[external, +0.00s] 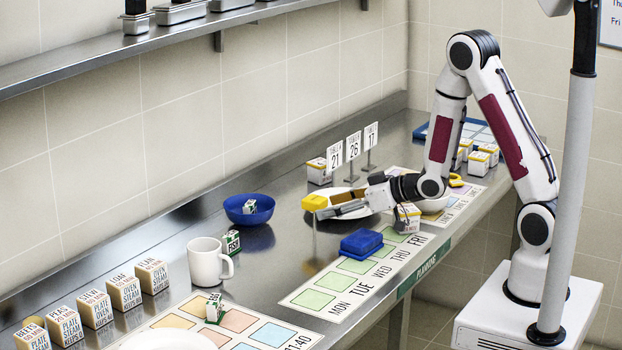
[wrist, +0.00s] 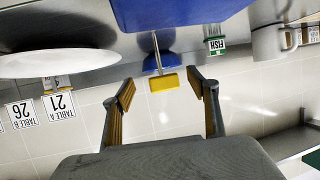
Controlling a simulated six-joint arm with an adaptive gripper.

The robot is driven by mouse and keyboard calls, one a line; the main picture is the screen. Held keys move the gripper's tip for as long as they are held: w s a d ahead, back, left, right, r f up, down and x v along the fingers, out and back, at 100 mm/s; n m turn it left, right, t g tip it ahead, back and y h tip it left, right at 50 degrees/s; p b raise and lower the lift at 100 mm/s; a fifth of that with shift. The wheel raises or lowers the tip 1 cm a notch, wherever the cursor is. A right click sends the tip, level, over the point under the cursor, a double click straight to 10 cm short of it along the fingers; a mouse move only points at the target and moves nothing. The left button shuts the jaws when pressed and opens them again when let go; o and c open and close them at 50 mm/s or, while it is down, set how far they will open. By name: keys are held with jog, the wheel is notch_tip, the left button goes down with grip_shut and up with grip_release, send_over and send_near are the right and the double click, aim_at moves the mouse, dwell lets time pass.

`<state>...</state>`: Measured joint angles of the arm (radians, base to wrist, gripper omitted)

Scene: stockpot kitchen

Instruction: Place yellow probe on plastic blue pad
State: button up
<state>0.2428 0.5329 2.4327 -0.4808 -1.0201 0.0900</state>
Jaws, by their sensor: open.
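The yellow probe has a yellow block head (external: 315,202) and a thin metal stem pointing down; it appears upright over the steel counter. In the wrist view its head (wrist: 163,82) sits in the gap between my fingertips, with space on both sides. My gripper (external: 333,205) is open and reaches in sideways from the right at the height of the head. Its two fingers also show in the wrist view (wrist: 160,78). The plastic blue pad (external: 362,243) lies right of and nearer than the probe, on the planning strip; it fills the top of the wrist view (wrist: 180,12). Whether the stem's tip touches the counter is unclear.
A blue bowl (external: 249,210) and white mug (external: 209,262) stand left of the probe. A white plate (external: 350,209) lies behind my gripper, with table-number signs (external: 353,147) beyond. Small boxes (external: 407,216) stand under my wrist. The planning strip (external: 300,293) is clear left of the pad.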

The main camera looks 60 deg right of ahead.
jog(key=shift+w, duration=0.1)
jog(key=shift+x, duration=2.5)
jog(key=shift+a+r, duration=0.15)
jog(key=shift+r, duration=0.05)
jog(key=c, duration=1.5)
jog(key=shift+o, duration=0.2)
jog(key=shift+r, duration=0.15)
jog(key=shift+r, duration=4.85)
